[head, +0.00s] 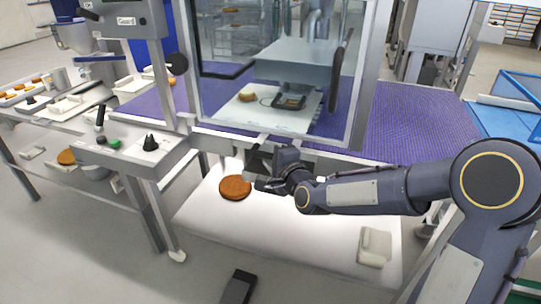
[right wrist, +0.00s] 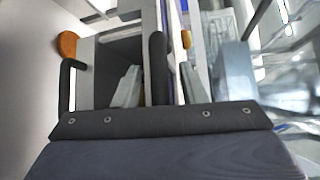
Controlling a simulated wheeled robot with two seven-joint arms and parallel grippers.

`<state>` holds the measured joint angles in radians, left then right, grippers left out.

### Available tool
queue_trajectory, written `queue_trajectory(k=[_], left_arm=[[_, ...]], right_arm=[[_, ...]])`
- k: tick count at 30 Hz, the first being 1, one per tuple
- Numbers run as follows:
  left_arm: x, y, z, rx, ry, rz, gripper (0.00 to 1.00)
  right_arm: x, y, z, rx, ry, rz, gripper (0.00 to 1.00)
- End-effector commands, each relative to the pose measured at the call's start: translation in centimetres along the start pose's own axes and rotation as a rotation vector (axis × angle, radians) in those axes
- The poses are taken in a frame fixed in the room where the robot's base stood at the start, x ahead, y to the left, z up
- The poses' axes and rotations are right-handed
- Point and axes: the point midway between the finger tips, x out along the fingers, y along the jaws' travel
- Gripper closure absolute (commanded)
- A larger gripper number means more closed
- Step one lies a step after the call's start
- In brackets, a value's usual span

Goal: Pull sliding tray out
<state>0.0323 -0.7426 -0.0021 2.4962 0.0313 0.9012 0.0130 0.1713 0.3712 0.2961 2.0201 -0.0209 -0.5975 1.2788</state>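The sliding tray is the pale panel (head: 270,117) low in the glass-fronted machine, carrying a brown round (head: 247,96) and a dark-rimmed mould (head: 290,102). My right gripper (head: 253,174) is just below the machine's front edge, above the white table. In the right wrist view, its two light grey fingers (right wrist: 160,82) stand apart. A dark upright bar (right wrist: 158,62) shows between them, with gaps on both sides; it looks like a handle, but I cannot tell whether it touches either finger. My left gripper is not seen.
Under the machine, a white table (head: 300,235) holds a brown round (head: 235,187) near my right gripper and a pale folded item (head: 374,247). A control box (head: 140,150) with buttons stands at left. A purple belt (head: 410,125) runs behind.

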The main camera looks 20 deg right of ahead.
Motion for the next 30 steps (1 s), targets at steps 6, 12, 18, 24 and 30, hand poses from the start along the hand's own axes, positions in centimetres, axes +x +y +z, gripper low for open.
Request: queue_trajectory(k=[6, 12, 18, 24, 30], left_arm=[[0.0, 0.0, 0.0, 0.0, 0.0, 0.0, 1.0], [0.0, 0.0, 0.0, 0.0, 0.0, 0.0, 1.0], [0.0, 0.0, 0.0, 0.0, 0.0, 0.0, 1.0], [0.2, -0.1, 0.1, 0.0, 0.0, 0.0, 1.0], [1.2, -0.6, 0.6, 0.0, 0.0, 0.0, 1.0]], right_arm=[[0.0, 0.0, 0.0, 0.0, 0.0, 0.0, 0.69], [0.0, 0.0, 0.0, 0.0, 0.0, 0.0, 0.95], [-0.1, 0.0, 0.0, 0.0, 0.0, 0.001, 1.0], [-0.1, 0.1, -0.1, 0.0, 0.0, 0.0, 1.0], [-0.8, 0.3, -0.9, -0.001, 0.002, -0.001, 1.0]])
